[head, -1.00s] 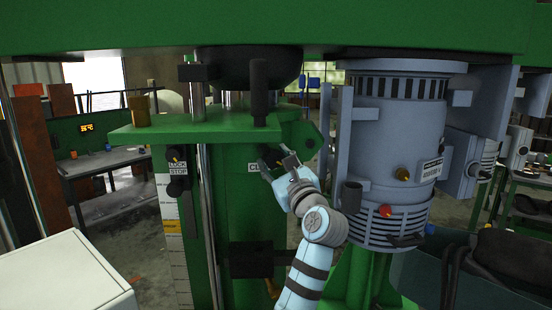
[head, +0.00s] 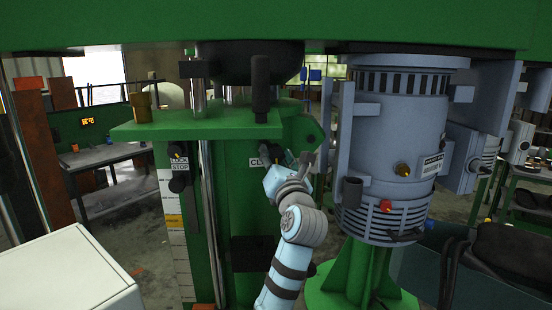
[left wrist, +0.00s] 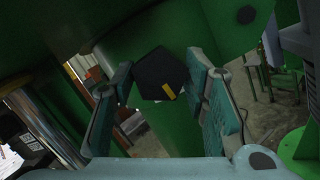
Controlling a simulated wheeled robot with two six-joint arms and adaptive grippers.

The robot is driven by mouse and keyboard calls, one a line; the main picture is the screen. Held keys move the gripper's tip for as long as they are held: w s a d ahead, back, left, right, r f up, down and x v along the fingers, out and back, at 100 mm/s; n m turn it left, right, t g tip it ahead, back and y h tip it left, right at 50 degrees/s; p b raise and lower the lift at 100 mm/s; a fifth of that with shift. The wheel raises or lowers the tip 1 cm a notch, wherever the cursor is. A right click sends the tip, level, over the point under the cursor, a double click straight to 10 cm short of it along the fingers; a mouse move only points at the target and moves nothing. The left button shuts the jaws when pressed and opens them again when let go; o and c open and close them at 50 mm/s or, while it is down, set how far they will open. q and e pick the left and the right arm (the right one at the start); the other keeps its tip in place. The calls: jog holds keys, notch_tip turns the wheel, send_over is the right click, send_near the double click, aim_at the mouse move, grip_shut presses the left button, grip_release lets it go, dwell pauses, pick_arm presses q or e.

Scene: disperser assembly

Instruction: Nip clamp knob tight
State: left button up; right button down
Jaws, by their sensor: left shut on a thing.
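The clamp knob (left wrist: 160,77) is dark and faceted with a yellow mark, and sits against the green column in the left wrist view. My left gripper (left wrist: 164,85) has a finger on each side of it and is shut on it. In the head view my left gripper (head: 288,160) is at the column under the green plate, beside a white label (head: 258,162) that is partly covered. The knob is mostly hidden there by my fingers and wrist. My right gripper is not in view.
The green plate (head: 200,130) with a black upright handle (head: 260,85) overhangs my left gripper. A grey-blue motor (head: 390,140) stands close to its right. A white cabinet top (head: 65,270) is at lower left.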

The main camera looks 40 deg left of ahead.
pick_arm(q)
jog(key=shift+m, duration=0.4)
jog(key=o, duration=1.1)
jog(key=shift+a, duration=0.1)
jog(key=v, duration=0.7)
jog(key=shift+s+d, duration=0.2)
jog(key=shift+d, duration=0.05)
jog(key=shift+w+a+f, duration=0.1)
jog(key=shift+a, duration=0.05)
